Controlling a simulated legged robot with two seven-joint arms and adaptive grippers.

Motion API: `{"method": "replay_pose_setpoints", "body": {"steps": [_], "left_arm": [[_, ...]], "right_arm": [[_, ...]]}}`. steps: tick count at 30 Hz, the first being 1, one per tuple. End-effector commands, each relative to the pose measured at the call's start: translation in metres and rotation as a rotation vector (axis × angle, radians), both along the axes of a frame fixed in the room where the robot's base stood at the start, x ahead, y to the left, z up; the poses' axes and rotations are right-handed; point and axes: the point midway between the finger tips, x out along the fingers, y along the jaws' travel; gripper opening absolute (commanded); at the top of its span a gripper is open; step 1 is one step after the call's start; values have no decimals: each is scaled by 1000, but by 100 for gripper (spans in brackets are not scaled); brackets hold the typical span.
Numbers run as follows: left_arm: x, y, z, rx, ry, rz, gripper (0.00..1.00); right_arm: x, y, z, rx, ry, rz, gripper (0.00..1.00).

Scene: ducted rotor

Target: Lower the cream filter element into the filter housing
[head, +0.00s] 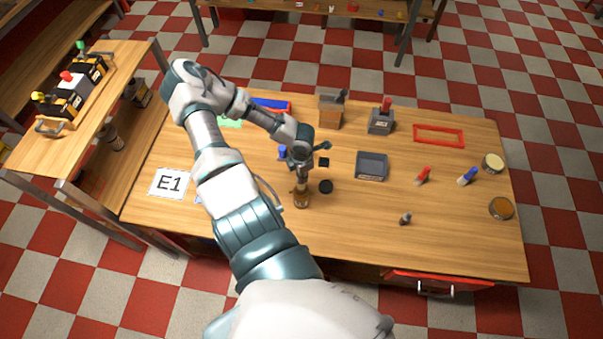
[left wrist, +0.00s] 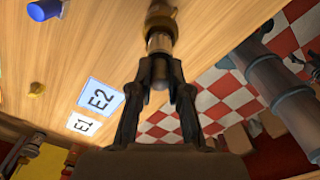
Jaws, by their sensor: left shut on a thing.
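My left gripper (head: 302,178) points down over the middle of the bench. In the left wrist view its two fingers (left wrist: 160,62) are shut on a slim pale cylinder, which I take as the cream filter element (left wrist: 158,43). A brown, brass-coloured holder, apparently the filter housing (head: 301,200), stands directly below the gripper. It also shows in the left wrist view (left wrist: 162,22), in line with the element's far end. The element's lower end is hidden, so I cannot tell how deep it sits. My right gripper is not in view.
A black disc (head: 326,186) lies just right of the housing, and a grey tray (head: 371,167) beyond it. A red-handled tool (head: 423,176), a blue-handled one (head: 467,176) and round tins (head: 501,208) lie to the right. The bench's front right is mostly clear.

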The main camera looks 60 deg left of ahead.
Motion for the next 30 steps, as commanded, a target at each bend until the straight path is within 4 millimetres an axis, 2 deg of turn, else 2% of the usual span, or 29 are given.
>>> {"method": "replay_pose_setpoints", "body": {"steps": [30], "left_arm": [[0,0,-27,-1,0,1,0]], "right_arm": [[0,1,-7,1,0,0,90]]}}
